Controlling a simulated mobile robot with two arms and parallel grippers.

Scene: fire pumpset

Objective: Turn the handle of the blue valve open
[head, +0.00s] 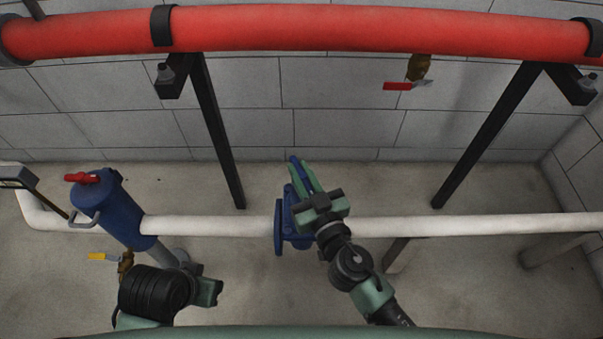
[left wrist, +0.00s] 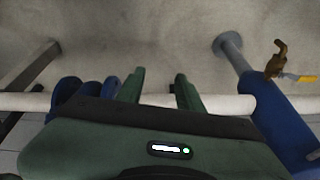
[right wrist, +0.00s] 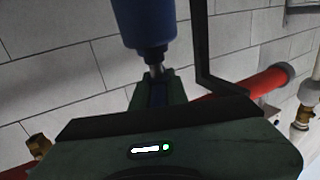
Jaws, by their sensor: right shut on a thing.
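The blue valve (head: 292,222) sits in the white pipe, left of my right forearm in the head view. My right gripper (head: 303,176) is shut on the valve's blue handle (head: 297,168), which shows between its fingers. In the right wrist view the valve's blue body (right wrist: 143,22) and metal stem (right wrist: 154,70) are just beyond the fingers, with the handle (right wrist: 157,95) between them. The gripper hides part of the handle. My left gripper (head: 214,291) is low at the left, apart from the valve. Its fingers (left wrist: 158,88) are open and empty in the left wrist view.
The white pipe (head: 480,227) runs across the floor. A blue cylinder (head: 118,208) with a red handle (head: 82,178) stands left, near a small yellow-handled valve (head: 103,256). A red pipe (head: 300,27) crosses above on black supports (head: 217,130). A red-handled brass valve (head: 418,68) hangs below it.

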